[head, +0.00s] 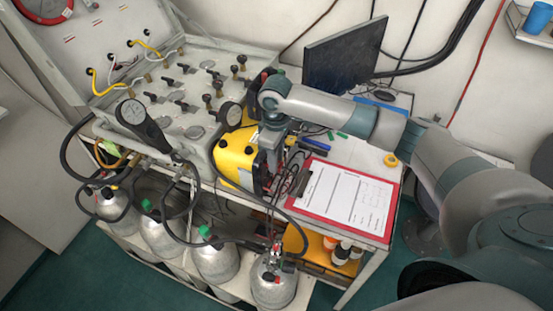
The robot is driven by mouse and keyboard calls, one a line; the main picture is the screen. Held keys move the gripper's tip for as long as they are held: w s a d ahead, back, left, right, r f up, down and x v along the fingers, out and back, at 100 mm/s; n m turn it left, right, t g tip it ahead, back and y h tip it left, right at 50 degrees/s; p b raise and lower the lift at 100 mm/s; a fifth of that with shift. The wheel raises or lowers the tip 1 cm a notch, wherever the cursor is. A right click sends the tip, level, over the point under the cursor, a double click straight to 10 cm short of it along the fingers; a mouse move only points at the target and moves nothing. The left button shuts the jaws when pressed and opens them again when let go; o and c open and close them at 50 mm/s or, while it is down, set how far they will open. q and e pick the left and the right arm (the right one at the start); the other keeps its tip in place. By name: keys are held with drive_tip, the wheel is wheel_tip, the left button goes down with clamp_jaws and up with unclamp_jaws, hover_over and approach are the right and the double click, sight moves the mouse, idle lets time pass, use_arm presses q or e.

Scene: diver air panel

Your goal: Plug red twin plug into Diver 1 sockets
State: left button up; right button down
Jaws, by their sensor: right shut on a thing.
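My right gripper (267,180) points down from the wrist, close against the right end of the yellow box (238,152). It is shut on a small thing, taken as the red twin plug. The fingers and wrist hide most of it, and its red body is hard to make out. The yellow box stands at the right end of the air panel (190,105), with dark round parts on its face. The Diver 1 sockets cannot be made out, nor whether the plug touches them. My left gripper is not in view.
A dark monitor (345,55) stands at the back. Dark hoses hang in front, above grey cylinders (215,262).

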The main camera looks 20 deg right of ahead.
drive_tip(key=shift+w+a+r, duration=0.35)
drive_tip(key=shift+w, duration=0.05)
idle(1.2)
drive_tip(key=c, duration=1.4)
unclamp_jaws()
drive_tip(key=shift+o, duration=0.2)
drive_tip(key=shift+a+f, duration=0.15)
drive_tip(key=shift+a, duration=0.05)
drive_tip(key=shift+d+r+b, duration=0.1)
drive_tip(key=shift+r+b, duration=0.1)
drive_tip(key=shift+b, duration=0.15)
wheel_tip(320, 180, up, 17)
drive_tip(key=b, duration=0.5)
drive_tip(key=shift+r, duration=0.15)
